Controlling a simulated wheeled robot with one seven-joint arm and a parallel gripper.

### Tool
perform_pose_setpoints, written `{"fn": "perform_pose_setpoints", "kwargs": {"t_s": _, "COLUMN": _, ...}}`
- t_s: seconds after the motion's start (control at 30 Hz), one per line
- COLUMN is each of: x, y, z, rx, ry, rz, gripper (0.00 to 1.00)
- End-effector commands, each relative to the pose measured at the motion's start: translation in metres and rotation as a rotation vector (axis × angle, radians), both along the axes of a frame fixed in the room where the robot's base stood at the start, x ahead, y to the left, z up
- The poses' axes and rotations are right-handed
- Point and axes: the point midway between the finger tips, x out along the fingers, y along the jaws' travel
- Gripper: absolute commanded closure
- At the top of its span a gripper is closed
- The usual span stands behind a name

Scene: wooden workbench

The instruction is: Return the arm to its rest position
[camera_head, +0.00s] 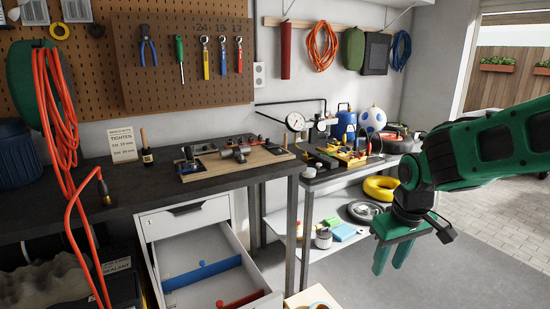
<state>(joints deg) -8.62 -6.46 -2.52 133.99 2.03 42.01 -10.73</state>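My gripper (389,268) hangs at the end of my green arm (480,155) on the right side of the head view. Its two green fingers point downward with a gap between them. It is open and I see nothing held in it. It is over the grey floor in the picture, to the right of the workbench and apart from it. The arm comes in from the right edge and is bent down at the wrist.
The dark workbench (60,195) has an open drawer (205,265) with blue and red dividers. A wooden board (225,168) with metal parts lies on top. A side table (330,180) holds a gauge (296,122) and tools. Floor (470,270) below my gripper looks clear.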

Motion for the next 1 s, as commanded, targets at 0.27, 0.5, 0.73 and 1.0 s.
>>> {"fn": "perform_pose_setpoints", "kwargs": {"t_s": 0.27, "x": -0.127, "y": -0.118, "z": 0.018, "rx": 0.022, "ry": 0.094, "rz": -0.505, "gripper": 0.65}}
{"fn": "perform_pose_setpoints", "kwargs": {"t_s": 0.5, "x": -0.206, "y": -0.143, "z": 0.017, "rx": 0.068, "ry": 0.154, "rz": -0.773, "gripper": 0.65}}
{"fn": "perform_pose_setpoints", "kwargs": {"t_s": 0.73, "x": -0.221, "y": -0.144, "z": 0.015, "rx": 0.08, "ry": 0.17, "rz": -0.826, "gripper": 0.65}}
{"fn": "perform_pose_setpoints", "kwargs": {"t_s": 1.0, "x": -0.22, "y": -0.144, "z": 0.015, "rx": 0.079, "ry": 0.17, "rz": -0.822, "gripper": 0.65}}
